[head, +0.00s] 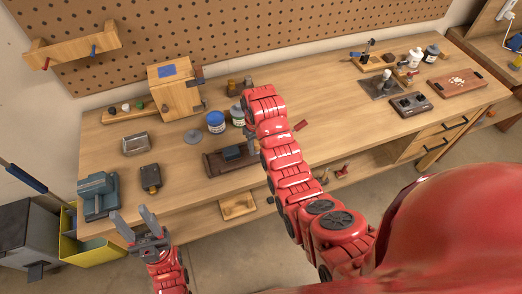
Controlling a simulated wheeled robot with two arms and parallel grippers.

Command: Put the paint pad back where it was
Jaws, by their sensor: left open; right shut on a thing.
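I cannot pick out the paint pad with certainty. A dark block with a bluish top (232,153) is on a long dark wooden base (213,166) at the bench's front middle, and it may be the pad. My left gripper (133,217) is open and empty, in front of the bench's front left edge, fingers pointing up in the picture. My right arm reaches across the middle of the bench in the head view. The fingers of my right gripper, and anything between them, are hidden behind that arm.
A blue-grey vise (97,192) stands at the front left corner. A wooden box (174,92), a blue-lidded jar (215,122) and a grey metal tin (136,144) are on the left half. A tray (456,82) is far right. Bare bench lies right of my arm.

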